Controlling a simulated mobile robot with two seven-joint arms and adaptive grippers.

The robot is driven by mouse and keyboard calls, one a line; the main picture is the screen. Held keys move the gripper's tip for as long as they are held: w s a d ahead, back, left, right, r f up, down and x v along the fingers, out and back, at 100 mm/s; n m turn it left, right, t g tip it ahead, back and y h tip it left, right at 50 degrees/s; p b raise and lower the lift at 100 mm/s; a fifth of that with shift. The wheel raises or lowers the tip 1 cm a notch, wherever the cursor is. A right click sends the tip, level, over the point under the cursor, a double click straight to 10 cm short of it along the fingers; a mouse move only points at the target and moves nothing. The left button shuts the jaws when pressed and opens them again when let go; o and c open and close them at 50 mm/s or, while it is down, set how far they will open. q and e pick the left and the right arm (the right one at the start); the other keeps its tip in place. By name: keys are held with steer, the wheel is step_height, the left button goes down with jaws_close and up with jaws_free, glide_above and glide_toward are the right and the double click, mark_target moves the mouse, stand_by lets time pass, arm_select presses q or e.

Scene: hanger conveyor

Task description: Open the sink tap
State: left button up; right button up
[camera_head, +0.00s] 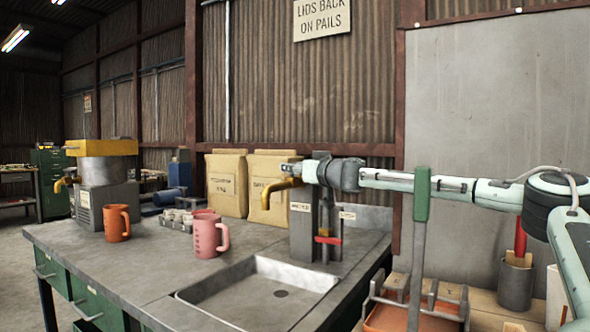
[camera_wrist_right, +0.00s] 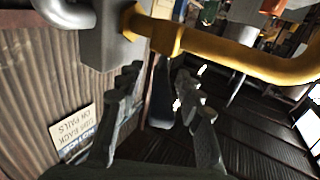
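The sink tap stands behind the sink basin (camera_head: 258,290) in the head view, with a grey body (camera_head: 301,238) and a brass spout (camera_head: 275,187) at its upper left. A red handle (camera_head: 328,240) shows low at its right side. My right arm reaches in from the right, its wrist beside the top of the tap. In the right wrist view my right gripper (camera_wrist_right: 158,76) has its fingers apart with nothing between them. The brass spout (camera_wrist_right: 235,48) and grey body (camera_wrist_right: 104,35) lie close to the fingertips. The red handle is not visible there. My left gripper is out of view.
An orange mug (camera_head: 117,224) and a pink mug (camera_head: 206,236) stand on the bench left of the sink. Two paper sacks (camera_head: 226,180) stand behind. The bench between mugs and sink is clear.

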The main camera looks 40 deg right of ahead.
steer(key=shift+c, duration=0.3)
jaws_close()
